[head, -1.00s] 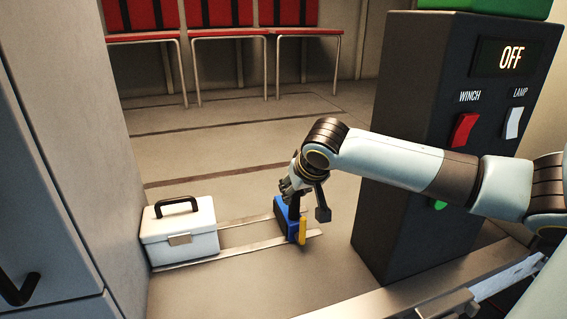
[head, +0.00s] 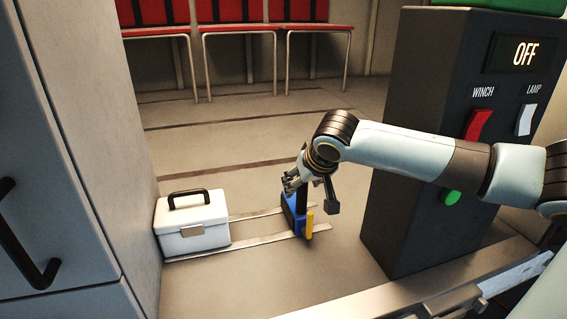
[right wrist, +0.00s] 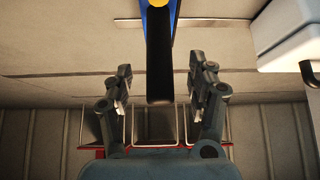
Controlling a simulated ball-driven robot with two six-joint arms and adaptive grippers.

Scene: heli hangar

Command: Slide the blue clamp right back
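The blue clamp (head: 290,208) sits at the right end of two thin metal rails (head: 252,240) on the floor. It has a yellow piece (head: 310,221) at its front and an upright black handle (head: 302,200). My right gripper (head: 311,188) is at the handle from above. In the right wrist view the gripper (right wrist: 160,75) is open, with one finger on each side of the black handle (right wrist: 160,85) and a gap to both. The blue body (right wrist: 155,18) shows beyond it. My left gripper is in neither view.
A white case (head: 192,225) with a black handle stands at the rails' left end, beside a grey cabinet (head: 115,120). A dark control box (head: 425,150) showing OFF, with winch and lamp switches, stands close on the right. Red chairs (head: 240,20) line the back.

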